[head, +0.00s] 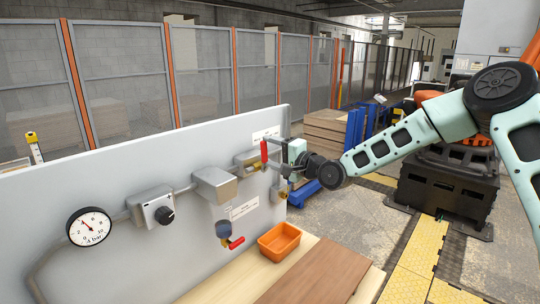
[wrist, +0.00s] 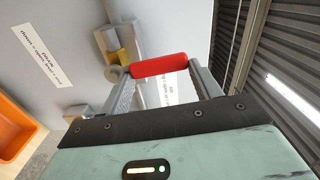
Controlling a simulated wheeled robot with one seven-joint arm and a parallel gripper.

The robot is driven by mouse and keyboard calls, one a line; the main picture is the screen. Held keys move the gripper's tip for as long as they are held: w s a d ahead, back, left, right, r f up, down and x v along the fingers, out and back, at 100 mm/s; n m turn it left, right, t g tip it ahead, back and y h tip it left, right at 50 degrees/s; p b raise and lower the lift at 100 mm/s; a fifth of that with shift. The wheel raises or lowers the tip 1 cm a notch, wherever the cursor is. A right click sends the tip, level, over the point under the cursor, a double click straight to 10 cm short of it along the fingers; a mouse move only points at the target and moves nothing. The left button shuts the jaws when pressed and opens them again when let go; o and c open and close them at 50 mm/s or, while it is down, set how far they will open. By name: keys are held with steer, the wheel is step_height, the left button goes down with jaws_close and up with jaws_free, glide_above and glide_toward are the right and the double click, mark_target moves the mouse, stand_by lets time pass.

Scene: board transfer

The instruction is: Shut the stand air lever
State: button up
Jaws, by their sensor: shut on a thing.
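A red lever (head: 264,150) stands upright on the upper brass valve (head: 249,160) at the right end of the grey panel. My gripper (head: 272,164) is at this lever. In the wrist view my gripper (wrist: 158,76) is shut on the red lever (wrist: 160,66), which lies across between the two fingers. The brass valve body (wrist: 122,55) shows just behind it. A second red lever (head: 236,243) sits lower on the panel, on another valve, apart from my gripper.
The panel (head: 110,168) also carries a gauge (head: 89,226), a knob box (head: 155,207) and a grey metal box (head: 214,184). An orange bin (head: 279,240) and a brown board (head: 315,278) lie on the bench below. A white label (head: 242,208) is between the valves.

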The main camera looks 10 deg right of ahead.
steer(key=shift+w+d+m, duration=0.2)
steer(key=shift+d+m, duration=0.05)
steer(key=shift+m, duration=0.25)
steer(key=shift+f, duration=0.1)
steer(key=o, duration=1.4)
steer(key=b+v, duration=0.5)
steer(key=v, duration=1.2)
steer(key=shift+s+d, duration=0.15)
